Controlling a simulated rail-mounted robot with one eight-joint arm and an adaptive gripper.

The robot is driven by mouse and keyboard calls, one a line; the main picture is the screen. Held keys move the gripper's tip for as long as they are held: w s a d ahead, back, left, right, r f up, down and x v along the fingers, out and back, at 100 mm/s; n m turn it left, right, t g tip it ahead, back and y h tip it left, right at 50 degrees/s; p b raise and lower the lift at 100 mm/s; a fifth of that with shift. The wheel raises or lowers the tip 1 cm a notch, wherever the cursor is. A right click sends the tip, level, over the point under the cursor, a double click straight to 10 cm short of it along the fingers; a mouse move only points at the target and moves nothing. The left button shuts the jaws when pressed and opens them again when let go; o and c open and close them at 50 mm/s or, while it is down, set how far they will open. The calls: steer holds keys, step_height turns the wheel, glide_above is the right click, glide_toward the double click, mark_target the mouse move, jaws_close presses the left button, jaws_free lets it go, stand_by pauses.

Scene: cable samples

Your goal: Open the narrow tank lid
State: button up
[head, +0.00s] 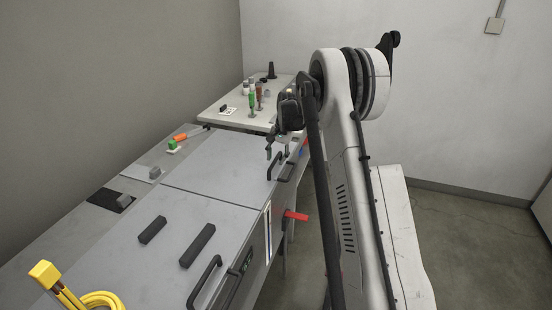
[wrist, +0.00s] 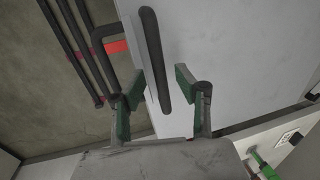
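Two grey tank lids lie flat and shut, side by side: the far lid (head: 210,160) and the near lid (head: 110,250). I cannot tell for sure which is the narrow one. The far lid has a black bar handle (head: 275,166) on its right edge. My gripper (head: 270,148) is just above that handle. In the wrist view my gripper (wrist: 158,82) is open, its green-padded fingers on either side of the black handle (wrist: 152,60) as seen from there. No contact shows, and the depth between fingers and handle is unclear.
The near lid has its own handle (head: 205,282) and two black blocks (head: 197,245) on top. A red lever (head: 296,215) sticks out from the tank front. A yellow cable coil (head: 100,300) lies at the near left. A table (head: 225,117) with bottles stands beyond the tanks.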

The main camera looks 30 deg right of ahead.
steer(key=shift+f, duration=0.2)
jaws_close()
stand_by(0.3)
